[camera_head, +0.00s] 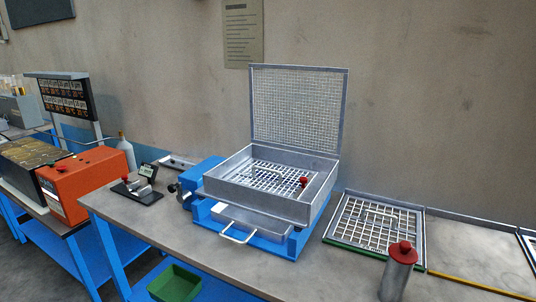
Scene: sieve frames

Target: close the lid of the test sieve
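The test sieve (264,212) is a square metal box on a blue base on the workbench, in the middle of the head view. Its mesh lid (298,108) stands upright, hinged at the back edge of the box. Inside the box lies a metal grid (276,178), with a small red knob (304,181) near its right side. Neither of my grippers is in the view.
A drawer handle (238,236) sticks out at the sieve's front. A separate grid frame (378,223) lies on the bench to the right. A metal cylinder with a red top (400,268) stands near the front right. An orange machine (78,183) stands at the left.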

